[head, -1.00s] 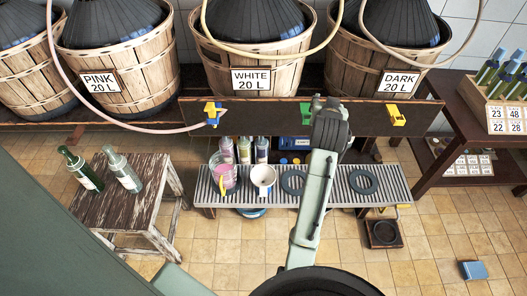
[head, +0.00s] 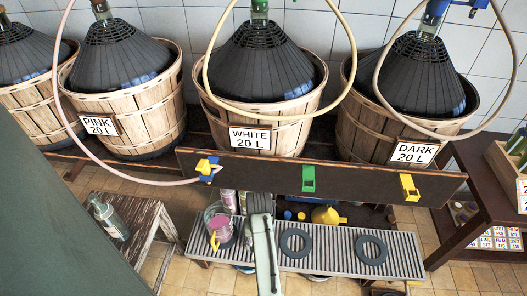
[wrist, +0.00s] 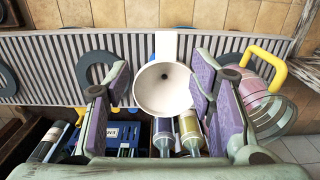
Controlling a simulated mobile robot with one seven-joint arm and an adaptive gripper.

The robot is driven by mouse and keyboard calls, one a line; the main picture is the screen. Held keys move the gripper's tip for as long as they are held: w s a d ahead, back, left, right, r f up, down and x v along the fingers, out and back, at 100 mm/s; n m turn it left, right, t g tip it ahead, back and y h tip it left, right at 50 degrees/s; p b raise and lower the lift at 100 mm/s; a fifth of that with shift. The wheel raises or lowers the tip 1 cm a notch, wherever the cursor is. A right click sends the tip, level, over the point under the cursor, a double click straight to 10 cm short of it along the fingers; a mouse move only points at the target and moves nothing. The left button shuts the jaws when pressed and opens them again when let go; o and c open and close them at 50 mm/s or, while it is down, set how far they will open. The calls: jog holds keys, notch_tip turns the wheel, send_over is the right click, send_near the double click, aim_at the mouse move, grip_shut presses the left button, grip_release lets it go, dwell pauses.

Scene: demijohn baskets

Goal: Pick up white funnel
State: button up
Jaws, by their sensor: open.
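The white funnel (wrist: 163,92) shows in the wrist view with its wide mouth facing my camera and a white tab at its upper edge. My gripper (wrist: 161,78) is open, with purple-lined fingers to the left and right of the funnel. Whether either finger touches it, I cannot tell. In the head view my arm comes down over the slatted bench (head: 338,258), and the funnel and my fingers are hidden there.
A clear pitcher (wrist: 268,108) with a yellow handle stands close to the right finger. Bottles (wrist: 189,130) and a blue box (wrist: 118,136) lie beyond the bench edge. Dark rings (head: 297,243) rest on the bench. A dark board (head: 260,176) with clips runs behind it.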

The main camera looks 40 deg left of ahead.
notch_tip(320, 180, down, 4)
jog(key=shift+s+r, duration=0.15)
jog(key=shift+r, duration=0.1)
jog(key=shift+a+f+p, duration=0.15)
jog(key=shift+f, duration=0.75)
jog(key=shift+a+f+p, duration=0.2)
jog(key=shift+f, duration=0.75)
jog(key=shift+a+f+p, duration=0.15)
jog(key=shift+f, duration=0.75)
jog(key=c, duration=1.1)
